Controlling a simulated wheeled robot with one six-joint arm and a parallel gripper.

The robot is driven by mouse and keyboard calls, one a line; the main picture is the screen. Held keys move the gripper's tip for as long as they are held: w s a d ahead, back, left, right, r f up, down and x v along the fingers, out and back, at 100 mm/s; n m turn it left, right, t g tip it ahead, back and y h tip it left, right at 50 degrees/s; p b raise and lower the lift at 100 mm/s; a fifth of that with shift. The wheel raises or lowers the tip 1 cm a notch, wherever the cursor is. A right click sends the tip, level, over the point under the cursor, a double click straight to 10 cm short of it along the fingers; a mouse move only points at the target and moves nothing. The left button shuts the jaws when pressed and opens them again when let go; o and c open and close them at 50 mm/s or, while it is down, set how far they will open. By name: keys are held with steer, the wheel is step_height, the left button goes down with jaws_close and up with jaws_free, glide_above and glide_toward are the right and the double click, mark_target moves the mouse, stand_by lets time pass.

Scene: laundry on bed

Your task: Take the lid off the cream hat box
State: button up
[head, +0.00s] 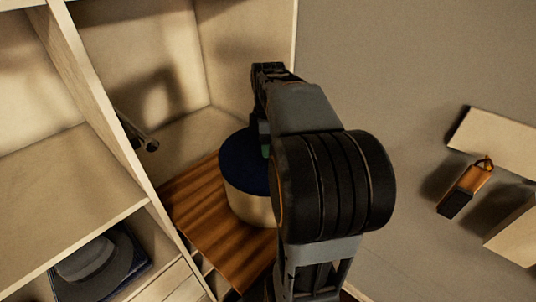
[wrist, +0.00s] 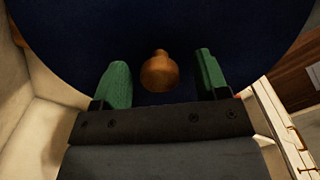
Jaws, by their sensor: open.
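The cream hat box (head: 248,207) stands upright on a brown wooden shelf board (head: 202,200). Its dark navy lid (head: 238,165) is on top of it. In the wrist view the lid (wrist: 75,38) fills most of the picture, with a round wooden knob (wrist: 160,73) near its middle. My gripper (wrist: 161,78) is over the lid, its two green fingers open, one on each side of the knob with gaps to both. In the head view my arm covers the right part of the box and hides the knob; a little green of my gripper (head: 266,151) shows.
Pale cabinet walls (head: 160,75) close in the box behind and to the left. A dark rod end (head: 137,132) sticks out at the upright panel. A grey hat (head: 95,265) lies in the lower left compartment. An orange and black object (head: 466,187) is at the right wall.

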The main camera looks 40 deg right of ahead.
steer(key=c, duration=1)
steer(key=shift+c, duration=0.4)
steer(key=shift+r, duration=0.15)
